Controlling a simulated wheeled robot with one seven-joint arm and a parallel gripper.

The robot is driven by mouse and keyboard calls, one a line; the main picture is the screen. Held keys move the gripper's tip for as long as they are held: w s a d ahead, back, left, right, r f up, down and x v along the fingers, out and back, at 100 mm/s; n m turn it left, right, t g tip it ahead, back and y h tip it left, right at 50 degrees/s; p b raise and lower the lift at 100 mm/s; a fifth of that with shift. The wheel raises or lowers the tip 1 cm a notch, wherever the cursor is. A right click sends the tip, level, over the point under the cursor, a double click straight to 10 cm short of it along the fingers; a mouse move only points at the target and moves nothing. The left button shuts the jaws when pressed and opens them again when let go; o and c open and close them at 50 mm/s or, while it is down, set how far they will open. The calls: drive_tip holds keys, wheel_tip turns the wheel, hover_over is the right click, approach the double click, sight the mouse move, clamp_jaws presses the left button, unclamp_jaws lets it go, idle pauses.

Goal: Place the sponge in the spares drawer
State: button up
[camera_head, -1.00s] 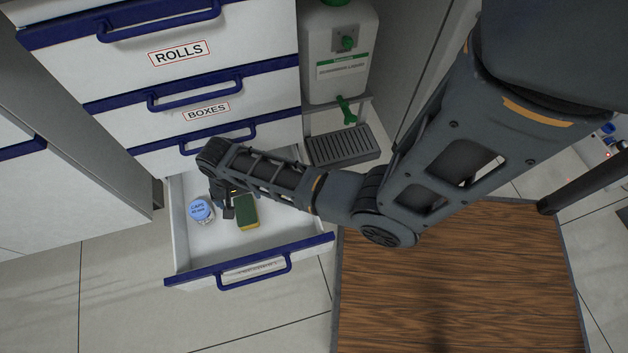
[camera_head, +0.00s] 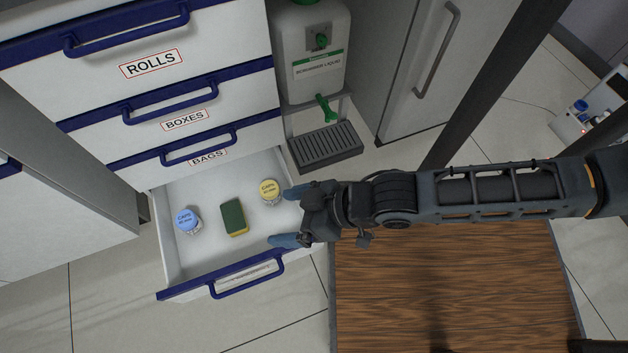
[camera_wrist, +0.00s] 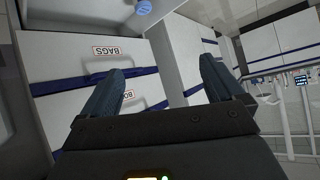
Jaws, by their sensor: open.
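The sponge (camera_head: 233,217), green on top with a yellow side, lies in the open bottom drawer (camera_head: 176,259), between a blue-lidded jar (camera_head: 187,221) and a yellow-lidded jar (camera_head: 269,191). My gripper (camera_head: 279,217) is open and empty at the right side of the drawer, apart from the sponge. In the wrist view its two blue fingers (camera_wrist: 162,85) are spread with nothing between them. The blue lid also shows at the top of the wrist view (camera_wrist: 144,7). The open drawer's front label is too oblique to read.
Closed drawers labelled ROLLS (camera_head: 151,63), BOXES (camera_head: 185,120) and BAGS (camera_head: 208,158) stand above the open one. A white liquid dispenser (camera_head: 318,60) with a drip tray (camera_head: 325,142) is to the right. A wooden surface (camera_head: 440,290) lies below my arm.

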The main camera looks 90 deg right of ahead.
drive_tip(key=s+a+r+n+t, duration=0.1)
drive_tip(key=s+r+t, duration=0.1)
drive_tip(key=r, duration=0.7)
drive_tip(key=s+a+r+n+t+y, duration=0.1)
drive_tip(key=s+a+r+n+t, duration=0.1)
drive_tip(key=r, duration=0.7)
drive_tip(key=shift+s+r, duration=0.2)
drive_tip(key=shift+s, duration=0.1)
